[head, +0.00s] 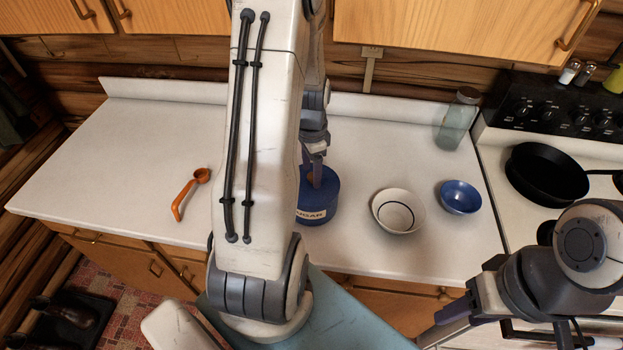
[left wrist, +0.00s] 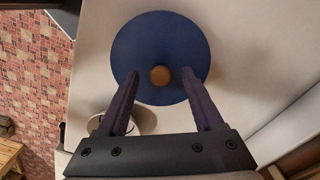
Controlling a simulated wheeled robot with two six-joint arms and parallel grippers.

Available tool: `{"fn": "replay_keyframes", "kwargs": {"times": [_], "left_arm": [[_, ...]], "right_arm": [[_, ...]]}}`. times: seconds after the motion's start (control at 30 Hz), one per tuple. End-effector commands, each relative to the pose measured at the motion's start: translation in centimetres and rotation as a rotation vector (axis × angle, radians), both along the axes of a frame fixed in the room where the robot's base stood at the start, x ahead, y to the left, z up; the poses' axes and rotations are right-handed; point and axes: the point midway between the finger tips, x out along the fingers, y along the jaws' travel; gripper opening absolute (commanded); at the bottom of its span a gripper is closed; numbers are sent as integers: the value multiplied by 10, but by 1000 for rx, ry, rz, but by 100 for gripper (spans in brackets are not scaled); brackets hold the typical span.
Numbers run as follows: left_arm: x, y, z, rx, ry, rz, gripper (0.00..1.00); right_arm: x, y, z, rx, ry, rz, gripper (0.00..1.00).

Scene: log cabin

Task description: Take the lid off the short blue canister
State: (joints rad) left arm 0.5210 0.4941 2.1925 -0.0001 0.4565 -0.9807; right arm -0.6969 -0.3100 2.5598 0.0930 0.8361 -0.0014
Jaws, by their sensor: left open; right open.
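The short blue canister (head: 318,207) stands on the counter, with a label ending in "GAR" on its front. My left arm hides part of it in the head view. Its round blue lid (left wrist: 160,38) with a wooden knob (left wrist: 160,75) fills the top of the left wrist view. My left gripper (left wrist: 168,72) is open over the lid, one finger on each side of the knob, with gaps between. In the head view its fingers (head: 316,172) point down at the lid. My right gripper (head: 447,326) is open and empty at the lower right, away from the canister.
A white bowl (head: 398,211) and a blue bowl (head: 460,197) sit right of the canister. An orange scoop (head: 188,191) lies to the left. A glass jar (head: 457,120) stands at the back right. A black pan (head: 546,174) is on the stove.

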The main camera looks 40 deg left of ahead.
Motion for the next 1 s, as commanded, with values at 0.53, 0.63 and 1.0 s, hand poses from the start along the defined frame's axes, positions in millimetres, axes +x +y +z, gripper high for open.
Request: {"fn": "replay_keyframes", "kwargs": {"times": [0.53, 0.63, 1.0], "left_arm": [[1, 0, -15, 0, -1, 0, 11], [1, 0, -15, 0, -1, 0, 0], [1, 0, -10, 2, -3, 0, 0]], "right_arm": [[0, 0, 3, 0, 0, 1, 50], [0, 0, 3, 0, 0, 1, 50], [0, 0, 1, 0, 0, 0, 50]]}}
